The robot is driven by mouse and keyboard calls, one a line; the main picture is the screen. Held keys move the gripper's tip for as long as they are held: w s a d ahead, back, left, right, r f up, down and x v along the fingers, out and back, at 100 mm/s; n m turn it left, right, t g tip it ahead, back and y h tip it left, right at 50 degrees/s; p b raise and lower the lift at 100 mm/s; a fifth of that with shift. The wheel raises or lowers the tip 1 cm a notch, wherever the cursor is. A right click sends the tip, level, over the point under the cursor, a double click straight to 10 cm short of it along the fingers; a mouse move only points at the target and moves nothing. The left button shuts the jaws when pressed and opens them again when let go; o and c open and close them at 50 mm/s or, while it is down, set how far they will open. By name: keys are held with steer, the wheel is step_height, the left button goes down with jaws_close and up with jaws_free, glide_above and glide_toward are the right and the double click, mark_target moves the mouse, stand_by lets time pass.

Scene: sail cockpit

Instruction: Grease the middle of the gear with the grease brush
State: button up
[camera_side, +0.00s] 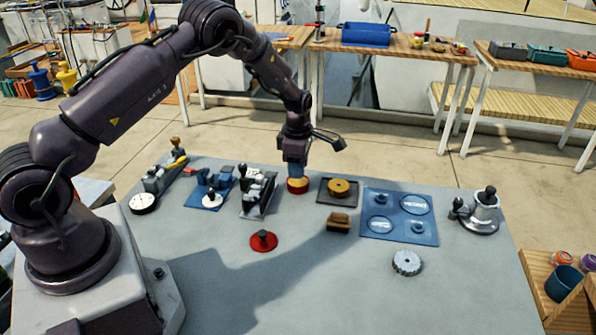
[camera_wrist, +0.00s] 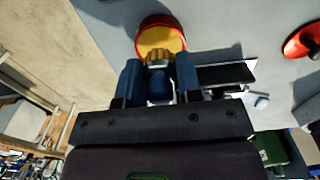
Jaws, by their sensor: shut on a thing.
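My gripper (camera_wrist: 158,85) is shut on the grease brush, whose dark blue handle (camera_wrist: 159,86) shows between the fingers in the wrist view. Its tan bristles (camera_wrist: 158,58) overlap the yellow grease (camera_wrist: 160,37) in a round red tin (camera_wrist: 181,32). In the side view my gripper (camera_side: 296,165) is right above the red tin (camera_side: 298,187); I cannot tell how deep the bristles reach. A grey toothed gear (camera_side: 407,262) lies flat at the right front of the table. A brass-coloured round part (camera_side: 340,187) sits on a dark square plate, right of the tin.
A brown block (camera_side: 339,222) and a red disc with a knob (camera_side: 263,240) lie in front. A blue panel (camera_side: 412,228) and a grey winch-like part (camera_side: 485,210) stand right. Several fittings stand left of the tin. The table's front middle is clear.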

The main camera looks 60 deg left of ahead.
steer(key=shift+r, duration=2.3)
